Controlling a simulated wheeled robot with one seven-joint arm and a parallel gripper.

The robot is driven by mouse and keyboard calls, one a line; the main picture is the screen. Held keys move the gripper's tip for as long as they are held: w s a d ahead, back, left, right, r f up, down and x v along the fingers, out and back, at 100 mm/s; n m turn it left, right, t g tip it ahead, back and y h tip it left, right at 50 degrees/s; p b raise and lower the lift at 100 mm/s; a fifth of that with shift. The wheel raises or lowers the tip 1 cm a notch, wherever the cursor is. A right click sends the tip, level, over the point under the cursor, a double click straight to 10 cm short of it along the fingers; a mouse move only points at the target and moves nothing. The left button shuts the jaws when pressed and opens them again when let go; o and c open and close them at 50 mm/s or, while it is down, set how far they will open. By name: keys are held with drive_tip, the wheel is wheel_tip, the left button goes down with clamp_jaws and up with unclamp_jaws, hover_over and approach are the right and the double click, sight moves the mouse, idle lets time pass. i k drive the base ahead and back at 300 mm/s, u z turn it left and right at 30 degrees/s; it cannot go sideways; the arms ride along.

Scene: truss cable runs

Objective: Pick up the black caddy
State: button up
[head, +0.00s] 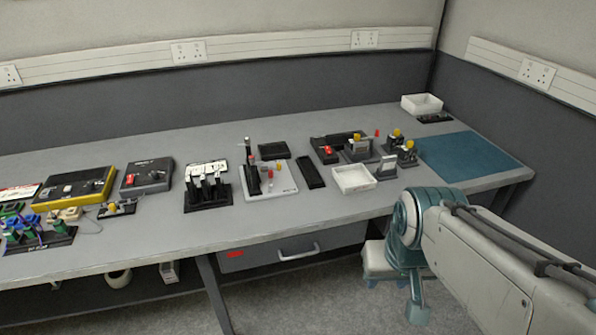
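A black rack-like holder (208,201) with several upright black and white pieces stands near the front edge of the bench, left of centre. It looks the most like the black caddy, but other dark holders are also on the bench, so I cannot be certain. My arm comes in from the right and bends down in front of the bench. My gripper (386,281) seems to be the white and teal end below the bench top, well to the right of the holder. Its fingers are too small and partly hidden to read, and I see nothing held.
A pale board (284,185) with tools lies right of the holder, beside a black flat block (310,172) and a white tray (354,180). Dark boxes (146,176) stand left. A blue mat (466,156) is clear. A drawer (290,249) is below the bench.

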sight(251, 173)
drive_tip(key=z, duration=0.45)
drive_tip(key=k, duration=0.15)
drive_tip(key=u, duration=1.25)
drive_tip(key=i, duration=1.4)
drive_tip(key=z, duration=0.8)
